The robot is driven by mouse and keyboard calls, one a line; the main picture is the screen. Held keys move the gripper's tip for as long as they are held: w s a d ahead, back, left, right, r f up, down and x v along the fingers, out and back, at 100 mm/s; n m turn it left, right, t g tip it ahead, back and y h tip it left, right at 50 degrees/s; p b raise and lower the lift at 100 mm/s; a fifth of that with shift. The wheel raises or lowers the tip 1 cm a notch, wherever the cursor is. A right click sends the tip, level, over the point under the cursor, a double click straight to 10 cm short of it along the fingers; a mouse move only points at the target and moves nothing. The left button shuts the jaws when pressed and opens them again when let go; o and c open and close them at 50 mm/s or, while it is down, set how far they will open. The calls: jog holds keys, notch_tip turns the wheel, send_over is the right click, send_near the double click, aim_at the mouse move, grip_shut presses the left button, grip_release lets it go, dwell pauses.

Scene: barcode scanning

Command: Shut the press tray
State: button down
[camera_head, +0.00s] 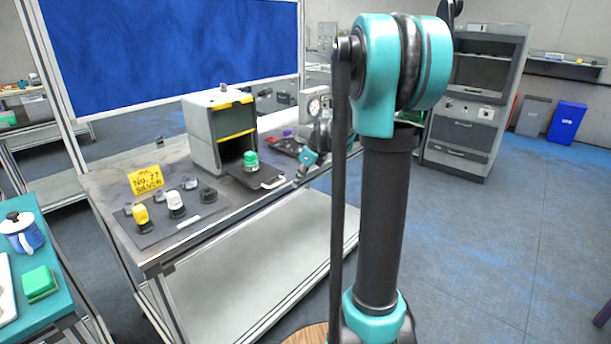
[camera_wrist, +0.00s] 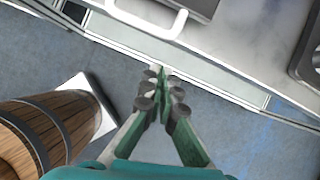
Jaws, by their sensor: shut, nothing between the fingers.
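The press (camera_head: 219,132) is a white and dark box with yellow edging, standing on the workbench. Its dark tray (camera_head: 258,182) sticks out at the front and carries a green-topped item (camera_head: 251,160). The tray's white handle (camera_head: 273,183) faces the bench's front edge. In the wrist view, the handle (camera_wrist: 180,22) is at the top, and part of the tray (camera_wrist: 196,5) shows beside it. My gripper (camera_wrist: 160,75) is shut and empty, below the handle in the picture and apart from it, over the bench edge and floor. In the head view, my arm partly hides the area around the gripper (camera_head: 302,172).
A mat (camera_head: 180,222) with yellow, white and dark items lies left of the press, by a yellow sign (camera_head: 146,181). A dark tray (camera_head: 287,145) lies right of it. A wooden barrel (camera_wrist: 45,135) stands at the left in the wrist view. Floor is open at right.

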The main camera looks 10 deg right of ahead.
aim_at(258, 162)
jog(key=shift+w+a+r, duration=0.25)
jog(key=shift+w+a, duration=0.6)
jog(key=shift+a, duration=0.1)
jog(key=shift+w+a, duration=0.35)
jog(key=shift+w, duration=0.05)
jog(key=w+a, duration=0.3)
jog(key=w, duration=0.1)
jog(key=w+a, duration=0.3)
jog(key=w, duration=0.2)
jog(key=w+a, duration=0.4)
jog(key=shift+w, duration=0.4)
jog(key=shift+r, duration=0.1)
jog(key=shift+d, duration=0.1)
